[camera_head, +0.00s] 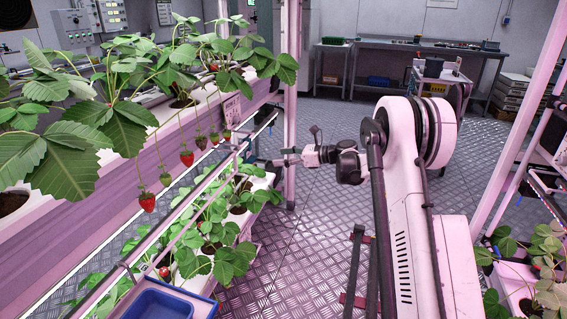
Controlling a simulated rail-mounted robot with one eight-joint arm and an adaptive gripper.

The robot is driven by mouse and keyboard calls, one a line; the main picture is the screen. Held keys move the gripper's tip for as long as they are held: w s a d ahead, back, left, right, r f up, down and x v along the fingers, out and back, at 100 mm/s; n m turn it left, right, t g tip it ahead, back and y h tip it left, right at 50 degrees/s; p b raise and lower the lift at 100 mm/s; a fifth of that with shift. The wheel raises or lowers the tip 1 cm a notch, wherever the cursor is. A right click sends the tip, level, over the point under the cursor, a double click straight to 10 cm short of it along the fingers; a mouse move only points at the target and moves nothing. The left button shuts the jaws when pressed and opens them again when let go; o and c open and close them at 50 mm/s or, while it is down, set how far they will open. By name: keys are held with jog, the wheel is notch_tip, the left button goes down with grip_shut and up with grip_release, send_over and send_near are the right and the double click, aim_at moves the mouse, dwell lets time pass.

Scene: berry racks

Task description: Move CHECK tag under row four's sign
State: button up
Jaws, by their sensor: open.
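My arm reaches left from the right of the view to the plant rack. My gripper (254,160) is small and dark at the rack's front rail, near the far end, and its jaws are open. A pale sign with dark marks (231,109) hangs on the upper trough's front face, above and left of the gripper. Its print is too small to read, so I cannot tell which row it names. I cannot make out the CHECK tag. Foliage and the rail hide parts of the area around the gripper.
Red strawberries (147,202) hang in front of the upper trough (85,222). A lower shelf of plants (205,255) runs beneath. A blue bin (158,304) sits at the near lower left. Another rack with plants stands at the right. The metal floor (300,240) between the racks is mostly clear.

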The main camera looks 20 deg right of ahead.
aim_at(254, 159)
jog(key=shift+d+f+b+x, duration=0.1)
jog(key=shift+b+x, duration=0.05)
jog(key=shift+x, duration=1.85)
jog(key=shift+d+f+b+x, duration=0.1)
jog(key=shift+f+b+x, duration=0.1)
jog(key=shift+x, duration=1.85)
jog(key=shift+f+b+x, duration=0.1)
jog(key=shift+b+x, duration=0.05)
jog(key=shift+x, duration=1.85)
jog(key=shift+w, duration=0.15)
jog(key=shift+m, duration=0.3)
jog(key=shift+c, duration=0.3)
jog(key=c, duration=1)
jog(key=shift+o, duration=0.2)
jog(key=shift+r, duration=0.15)
jog(key=shift+r+p, duration=0.45)
jog(key=shift+r, duration=0.5)
jog(key=shift+d, duration=0.1)
jog(key=f+v, duration=0.1)
jog(key=v, duration=0.5)
jog(key=shift+s+d+f+b, duration=0.15)
jog(key=shift+s+d+b, duration=0.15)
jog(key=shift+d+b, duration=0.1)
